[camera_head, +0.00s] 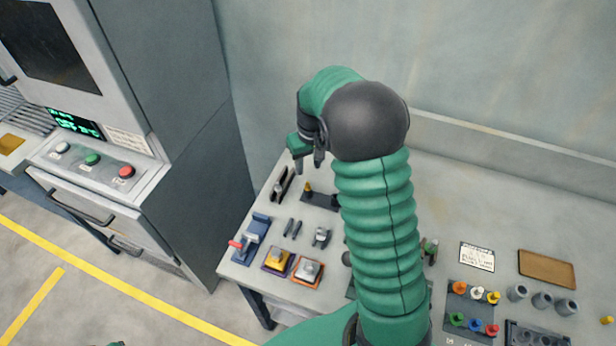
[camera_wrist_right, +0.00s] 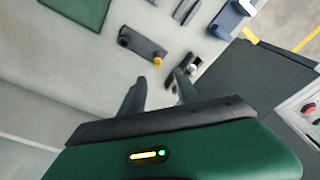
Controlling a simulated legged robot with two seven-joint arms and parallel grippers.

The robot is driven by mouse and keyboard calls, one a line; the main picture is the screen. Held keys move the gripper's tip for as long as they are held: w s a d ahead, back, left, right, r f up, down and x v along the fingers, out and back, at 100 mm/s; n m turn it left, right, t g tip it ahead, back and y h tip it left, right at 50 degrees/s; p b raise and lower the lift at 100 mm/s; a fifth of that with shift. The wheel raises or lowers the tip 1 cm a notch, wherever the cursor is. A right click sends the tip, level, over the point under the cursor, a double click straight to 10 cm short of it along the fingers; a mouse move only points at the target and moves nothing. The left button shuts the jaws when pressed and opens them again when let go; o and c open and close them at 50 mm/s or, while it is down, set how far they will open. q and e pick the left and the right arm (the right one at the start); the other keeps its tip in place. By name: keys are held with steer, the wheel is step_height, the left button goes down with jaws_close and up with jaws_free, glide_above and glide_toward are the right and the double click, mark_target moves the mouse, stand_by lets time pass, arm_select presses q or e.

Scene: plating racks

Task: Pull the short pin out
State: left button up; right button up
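A short yellow pin (camera_head: 308,187) stands at the left end of a dark block (camera_head: 320,199) near the back left of the table. In the right wrist view the yellow pin (camera_wrist_right: 158,62) and its block (camera_wrist_right: 138,40) lie beyond my fingertips. A second dark holder (camera_head: 283,184) stands to its left; in the wrist view a pale-topped piece (camera_wrist_right: 194,70) shows there, close to one finger. I cannot tell which pin the task means. My right gripper (camera_head: 309,166) is above this area, its fingers (camera_wrist_right: 160,84) apart with nothing between them. My left gripper is not visible.
A grey cabinet (camera_head: 190,110) stands close on the left. The wall is behind the table. My right arm hides the table's middle.

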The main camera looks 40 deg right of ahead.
mark_target(307, 183)
steer(key=f, duration=0.2)
steer(key=w+f, duration=0.1)
steer(key=f, duration=0.2)
steer(key=w+d+f, duration=0.1)
steer(key=f, duration=0.1)
steer(key=shift+f+p, duration=0.15)
steer(key=shift+p, duration=0.2)
steer(key=f, duration=0.1)
steer(key=d+f, duration=0.1)
steer(key=f, duration=0.1)
steer(key=shift+d+f, duration=0.3)
steer(key=shift+f, duration=0.05)
steer(key=shift+s+a+f, duration=0.1)
steer(key=shift+a, duration=0.75)
steer(key=shift+c, duration=2.9)
steer(key=shift+d, duration=0.15)
steer(key=shift+c, duration=1.2)
steer(key=shift+d, duration=0.35)
jaws_close()
steer(key=shift+o, duration=0.9)
jaws_free()
steer(key=shift+a, duration=0.1)
jaws_close()
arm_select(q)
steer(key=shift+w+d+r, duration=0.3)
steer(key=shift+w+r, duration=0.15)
arm_select(e)
steer(key=shift+a, duration=0.2)
